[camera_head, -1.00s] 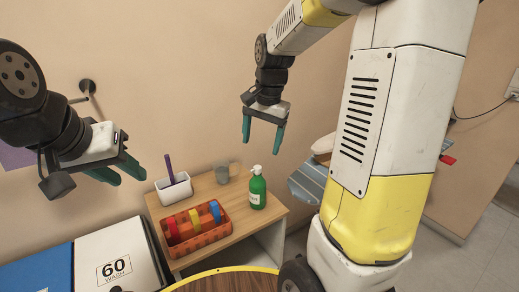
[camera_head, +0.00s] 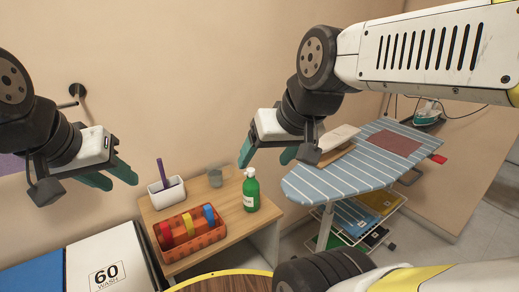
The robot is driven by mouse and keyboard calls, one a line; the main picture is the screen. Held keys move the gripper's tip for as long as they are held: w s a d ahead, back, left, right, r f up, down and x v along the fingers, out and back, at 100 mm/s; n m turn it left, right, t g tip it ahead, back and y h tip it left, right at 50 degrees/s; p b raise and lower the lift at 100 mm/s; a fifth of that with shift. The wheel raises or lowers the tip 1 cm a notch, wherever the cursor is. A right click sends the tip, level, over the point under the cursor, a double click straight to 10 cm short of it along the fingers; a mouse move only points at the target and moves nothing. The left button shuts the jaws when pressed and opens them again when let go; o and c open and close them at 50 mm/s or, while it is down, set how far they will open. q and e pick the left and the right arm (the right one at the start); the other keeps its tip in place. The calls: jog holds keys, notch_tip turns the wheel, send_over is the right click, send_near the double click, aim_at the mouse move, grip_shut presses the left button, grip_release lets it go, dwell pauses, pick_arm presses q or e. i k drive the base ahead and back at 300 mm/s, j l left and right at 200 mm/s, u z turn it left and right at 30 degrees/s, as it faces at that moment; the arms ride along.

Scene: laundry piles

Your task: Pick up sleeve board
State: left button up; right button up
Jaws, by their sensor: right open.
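The sleeve board (camera_head: 341,137), with a pale padded top and a wooden base, appears to lie on the left part of the blue striped ironing board (camera_head: 320,182). Its near left end is partly hidden by my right gripper and wrist. My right gripper (camera_head: 267,155) is open and empty, left of the sleeve board and in front of it in the view. My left gripper (camera_head: 110,178) is open and empty near the wall at the left.
A wooden side table (camera_head: 222,217) holds a green pump bottle (camera_head: 250,190), an orange basket (camera_head: 189,234), a grey mug (camera_head: 217,175) and a white holder (camera_head: 167,191). An iron (camera_head: 428,113) stands beyond the ironing board. A rack (camera_head: 350,222) hangs under it.

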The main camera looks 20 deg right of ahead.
aim_at(335, 144)
jog(key=z, duration=1.3)
jog(key=i+l+u, duration=0.25)
jog(key=u, duration=0.15)
jog(key=i+l+u, duration=0.2)
jog(key=l+u, duration=0.25)
jog(key=i+l, duration=0.2)
jog(key=l, duration=0.15)
jog(key=i+l, duration=0.2)
jog(key=l, duration=0.2)
jog(key=i+l, duration=0.2)
jog(key=l, duration=0.15)
